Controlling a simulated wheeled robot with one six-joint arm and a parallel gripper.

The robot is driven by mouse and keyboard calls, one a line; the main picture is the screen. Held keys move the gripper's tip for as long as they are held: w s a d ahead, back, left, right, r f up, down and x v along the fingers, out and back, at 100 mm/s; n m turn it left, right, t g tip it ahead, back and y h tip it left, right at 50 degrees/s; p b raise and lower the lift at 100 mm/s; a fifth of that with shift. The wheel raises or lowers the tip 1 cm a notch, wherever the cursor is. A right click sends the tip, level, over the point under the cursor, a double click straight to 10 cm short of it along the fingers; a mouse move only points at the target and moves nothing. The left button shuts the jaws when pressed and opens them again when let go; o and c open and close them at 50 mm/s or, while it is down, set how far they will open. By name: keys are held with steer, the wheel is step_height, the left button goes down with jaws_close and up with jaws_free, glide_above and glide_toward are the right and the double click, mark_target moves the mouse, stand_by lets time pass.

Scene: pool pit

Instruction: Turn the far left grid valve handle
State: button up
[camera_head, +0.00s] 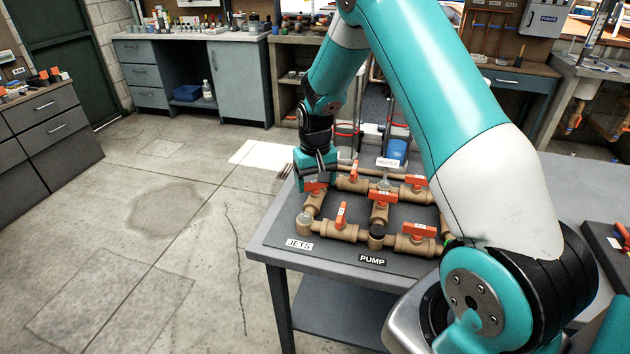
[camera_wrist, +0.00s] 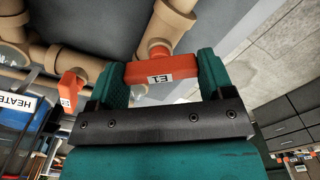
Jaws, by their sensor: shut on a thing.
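A grid of tan pipes with several orange valve handles stands on a dark mat on the grey table. My gripper (camera_head: 316,172) reaches down at the grid's left side. In the wrist view my gripper (camera_wrist: 162,66) has its two green fingers at either end of an orange handle (camera_wrist: 160,70) with a white label, shut on it. The handle sits on a tan valve stem, and its long side spans the gap between the fingers. In the head view this handle (camera_head: 315,187) is partly hidden by my gripper.
Other orange handles stand close by: one behind to the right (camera_head: 353,171), one in the middle (camera_head: 383,197), one at front left (camera_head: 341,214) and one at front right (camera_head: 419,230). JETS (camera_head: 299,244), PUMP (camera_head: 372,260) and HEATER (camera_head: 387,162) signs mark the table. Floor left is clear.

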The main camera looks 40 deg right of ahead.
mark_target(315, 181)
steer(key=m, duration=0.3)
steer(key=shift+m, duration=2.2)
steer(key=o, duration=0.9)
steer(key=shift+r, duration=0.1)
step_height(315, 181, up, 17)
steer(key=shift+r+b, duration=0.15)
steer(key=shift+b, duration=0.9)
